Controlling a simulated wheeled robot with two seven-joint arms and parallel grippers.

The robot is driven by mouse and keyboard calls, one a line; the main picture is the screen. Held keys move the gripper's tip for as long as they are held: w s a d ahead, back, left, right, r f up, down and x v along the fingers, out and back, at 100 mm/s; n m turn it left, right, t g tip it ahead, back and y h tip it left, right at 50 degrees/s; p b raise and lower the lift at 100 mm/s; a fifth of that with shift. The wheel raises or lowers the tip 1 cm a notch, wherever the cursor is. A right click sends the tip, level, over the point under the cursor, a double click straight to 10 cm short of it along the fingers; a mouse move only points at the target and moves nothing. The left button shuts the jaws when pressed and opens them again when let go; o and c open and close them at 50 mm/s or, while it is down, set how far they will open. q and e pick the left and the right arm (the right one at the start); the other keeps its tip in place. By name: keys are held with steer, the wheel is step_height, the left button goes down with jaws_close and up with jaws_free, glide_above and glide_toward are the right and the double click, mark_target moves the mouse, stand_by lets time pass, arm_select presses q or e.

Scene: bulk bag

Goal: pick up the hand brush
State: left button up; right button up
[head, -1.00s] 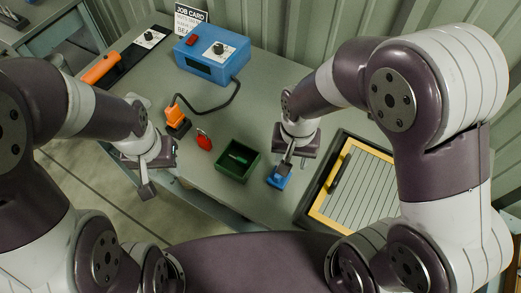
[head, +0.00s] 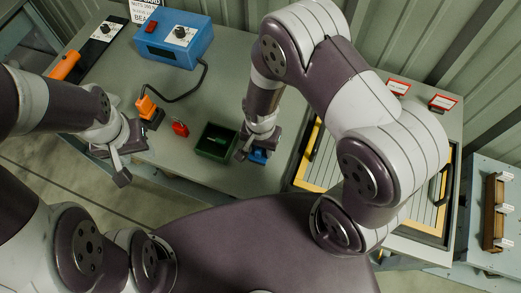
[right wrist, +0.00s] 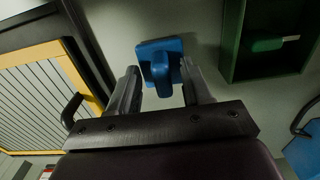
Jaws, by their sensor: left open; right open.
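A small blue block with a raised grip (right wrist: 158,60) lies on the workbench. It also shows in the head view (head: 259,157), partly hidden by my right gripper (head: 245,153). No bristles show, so I cannot tell for sure that it is the hand brush. In the right wrist view my right gripper (right wrist: 160,72) is open, with one finger on each side of the raised grip. The fingers look apart from it. My left gripper (head: 124,168) is open and empty near the bench's front edge at the left.
A green bin (head: 203,150) holding a green piece stands left of the blue block. A red padlock (head: 180,128) and an orange clamp (head: 148,107) cabled to a blue box (head: 160,52) lie beyond. An orange handle (head: 64,66) is far left.

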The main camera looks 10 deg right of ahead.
steer(key=shift+w+f, duration=0.1)
steer(key=shift+f, duration=0.25)
steer(key=shift+w+a, duration=0.1)
steer(key=shift+w, duration=0.05)
jaws_close()
steer(key=r, duration=0.4)
steer(key=shift+s+d+r+b, duration=0.2)
steer(key=shift+d+b, duration=0.1)
steer(key=shift+b, duration=0.1)
steer(key=s+d+r, duration=0.5)
steer(key=d+r, duration=0.1)
steer(key=d, duration=0.3)
steer(key=shift+s+d+r+b, duration=0.25)
steer(key=shift+d+r+b, duration=0.05)
steer(key=shift+d+b, duration=0.1)
